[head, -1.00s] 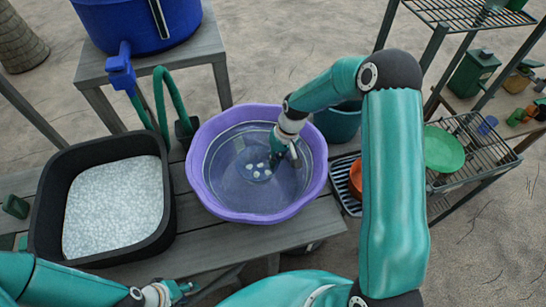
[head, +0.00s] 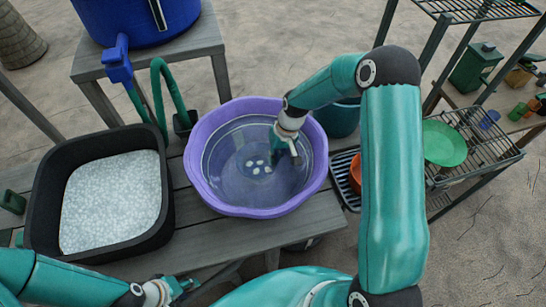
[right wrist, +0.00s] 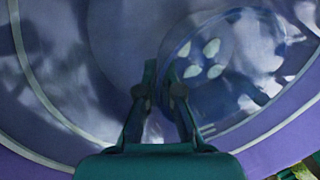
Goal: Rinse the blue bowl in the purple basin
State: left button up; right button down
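The purple basin (head: 197,178) stands on the wooden bench and holds clear water. The blue bowl (right wrist: 235,85), with pale spots on it, lies low in the basin under the water; its outline is faint in the head view, where the pale spots show best. My right gripper (right wrist: 162,75) reaches down into the basin. Its fingers are close together with the bowl's rim between them. My left gripper (head: 184,288) is low at the front of the bench, away from the basin; its finger gap is too small to read.
A black tub (head: 48,205) of white pebbles stands left of the basin. A blue barrel (head: 135,25) with a tap and green hose is behind. A teal bucket (head: 340,118), an orange bowl (head: 355,175) and a rack (head: 475,172) with a green plate (head: 444,143) are right.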

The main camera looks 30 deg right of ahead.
dwell(0.7)
jog(key=shift+a+b, duration=0.1)
jog(key=shift+b, duration=0.2)
jog(key=shift+w+a, duration=0.3)
jog(key=shift+a, duration=0.2)
jog(key=shift+s+d+b, duration=0.2)
jog(key=shift+s+d, duration=0.05)
jog(key=shift+d, duration=0.35)
jog(key=shift+s+d+b, duration=0.15)
jog(key=shift+s+d, duration=0.1)
jog(key=shift+d, duration=0.35)
jog(key=shift+w+a, duration=0.25)
jog(key=shift+a, duration=0.35)
jog(key=shift+w+a, duration=0.2)
jog(key=shift+a, duration=0.35)
jog(key=shift+s+d+b, duration=0.2)
jog(key=shift+s+d, duration=0.05)
jog(key=shift+d, duration=0.35)
jog(key=shift+s+d+b, duration=0.2)
jog(key=shift+d, duration=0.35)
jog(key=shift+w+a, duration=0.25)
jog(key=shift+a, duration=0.35)
jog(key=shift+w+a, duration=0.25)
jog(key=shift+a, duration=0.35)
jog(key=shift+s+d+b, duration=0.25)
jog(key=shift+d+b, duration=0.15)
jog(key=shift+d, duration=0.2)
